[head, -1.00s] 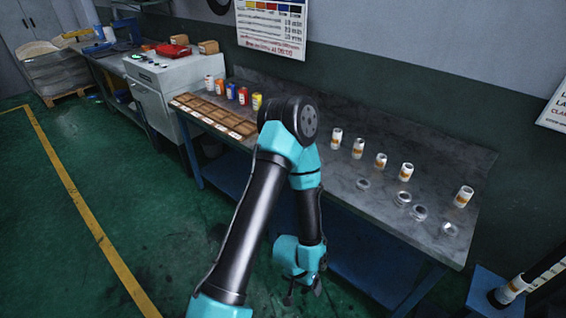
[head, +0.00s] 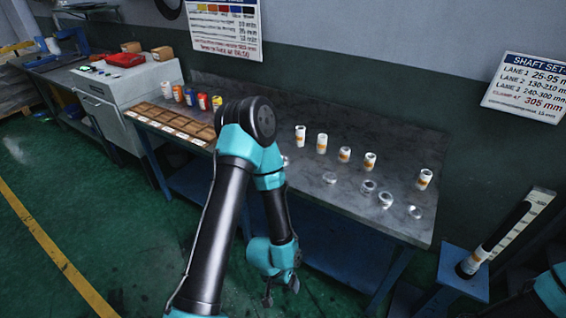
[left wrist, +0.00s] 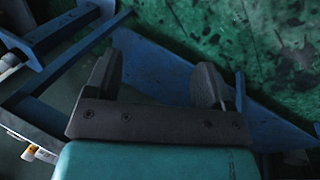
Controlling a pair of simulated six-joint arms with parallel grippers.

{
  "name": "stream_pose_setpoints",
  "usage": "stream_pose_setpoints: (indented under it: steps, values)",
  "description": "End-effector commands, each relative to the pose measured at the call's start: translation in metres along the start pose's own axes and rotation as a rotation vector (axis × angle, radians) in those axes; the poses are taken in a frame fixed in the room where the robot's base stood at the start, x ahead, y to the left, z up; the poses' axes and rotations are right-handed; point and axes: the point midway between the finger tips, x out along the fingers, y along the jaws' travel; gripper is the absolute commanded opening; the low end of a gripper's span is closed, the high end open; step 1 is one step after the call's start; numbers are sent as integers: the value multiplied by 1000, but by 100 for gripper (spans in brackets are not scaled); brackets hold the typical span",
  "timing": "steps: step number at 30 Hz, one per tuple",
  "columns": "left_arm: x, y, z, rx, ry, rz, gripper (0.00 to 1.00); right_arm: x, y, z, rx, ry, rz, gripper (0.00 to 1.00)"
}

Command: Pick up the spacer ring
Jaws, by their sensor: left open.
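Several small pale metallic rings lie flat on the workbench: one at the left (head: 329,177), one in the middle (head: 368,186), one nearer (head: 385,199) and one at the right (head: 415,211). I cannot tell which of them is the spacer ring. My left gripper (head: 281,290) hangs low in front of the bench, below its top and apart from the rings. In the left wrist view its two dark fingers (left wrist: 157,80) are spread with nothing between them. My right gripper is out of view.
White cylinders with orange labels, such as this one (head: 370,161), stand behind the rings. A partitioned tray (head: 172,122) and coloured bottles stand at the bench's left. A dark tilted shaft (head: 497,238) with a white-orange piece rests on a blue stand (head: 447,268) at the right.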

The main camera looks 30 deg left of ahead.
Motion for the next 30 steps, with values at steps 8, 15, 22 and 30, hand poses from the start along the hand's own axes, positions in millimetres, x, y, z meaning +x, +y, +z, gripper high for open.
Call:
stream_pose_setpoints:
  steps: [8, 15, 22, 30]
  values:
    - [0, 0, 0, 0, 0, 0, 76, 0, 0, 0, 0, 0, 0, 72]
    - [0, 0, 0, 0, 0, 0, 85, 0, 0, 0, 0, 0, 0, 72]
    - [0, 0, 0, 0, 0, 0, 89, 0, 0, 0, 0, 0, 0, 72]
    - [3, -17, -36, -119, 8, -4, 89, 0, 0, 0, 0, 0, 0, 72]
